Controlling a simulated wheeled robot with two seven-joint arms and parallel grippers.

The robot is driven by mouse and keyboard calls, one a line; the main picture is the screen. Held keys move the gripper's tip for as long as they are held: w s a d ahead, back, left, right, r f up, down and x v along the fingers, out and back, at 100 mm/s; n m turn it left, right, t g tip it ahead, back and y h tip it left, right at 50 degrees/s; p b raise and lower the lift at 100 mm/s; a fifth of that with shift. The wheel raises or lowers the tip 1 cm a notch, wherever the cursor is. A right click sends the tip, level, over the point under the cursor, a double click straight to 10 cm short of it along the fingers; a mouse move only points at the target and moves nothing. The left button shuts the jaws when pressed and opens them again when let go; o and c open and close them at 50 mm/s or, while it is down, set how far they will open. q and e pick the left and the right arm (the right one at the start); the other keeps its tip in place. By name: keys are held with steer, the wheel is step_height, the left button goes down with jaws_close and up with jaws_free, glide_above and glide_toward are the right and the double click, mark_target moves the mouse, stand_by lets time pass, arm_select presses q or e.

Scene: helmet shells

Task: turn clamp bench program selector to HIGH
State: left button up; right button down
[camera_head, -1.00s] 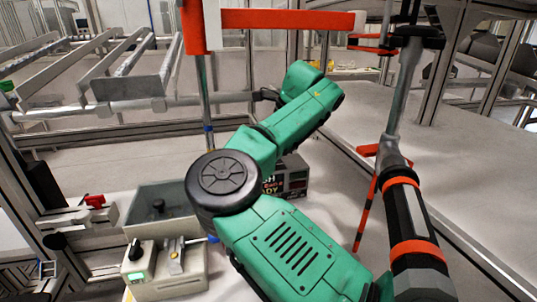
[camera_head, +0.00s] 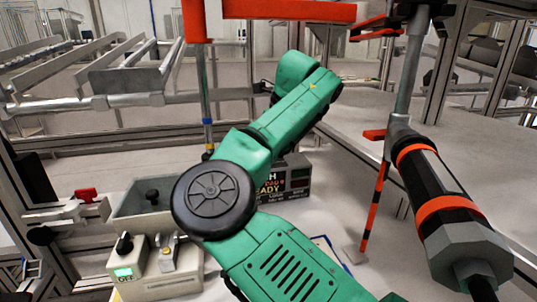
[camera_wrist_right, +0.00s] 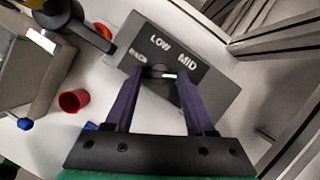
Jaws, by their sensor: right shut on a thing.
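The selector panel (camera_wrist_right: 205,80) is a dark grey plate in the right wrist view, with LOW and MID printed in white and a blurred third label at left. HIGH cannot be read there. A dark selector knob (camera_wrist_right: 157,72) with a short white mark sits between the fingers of my right gripper (camera_wrist_right: 158,80), which is shut on it. The mark lies on the knob's right side, below MID. In the head view my green right arm hides its gripper and part of a dark box (camera_head: 290,180) with partly readable lettering. My left gripper is not in view.
A beige control box (camera_head: 155,270) with a black knob and green display stands front left, beside a grey bin (camera_head: 140,205). A red cup (camera_wrist_right: 73,100) lies left of the panel. An orange-and-black cylindrical tool (camera_head: 445,205) hangs at right. The right bench top is largely clear.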

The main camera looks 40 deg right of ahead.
steer(key=shift+c, duration=1.2)
jaws_free()
steer(key=v, duration=0.7)
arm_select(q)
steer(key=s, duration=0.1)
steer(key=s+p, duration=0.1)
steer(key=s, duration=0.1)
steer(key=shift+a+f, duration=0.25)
arm_select(e)
step_height(320, 180, up, 5)
glide_above(275, 169)
steer(key=s, duration=0.2)
steer(key=shift+s+f, duration=0.1)
steer(key=shift+f, duration=0.1)
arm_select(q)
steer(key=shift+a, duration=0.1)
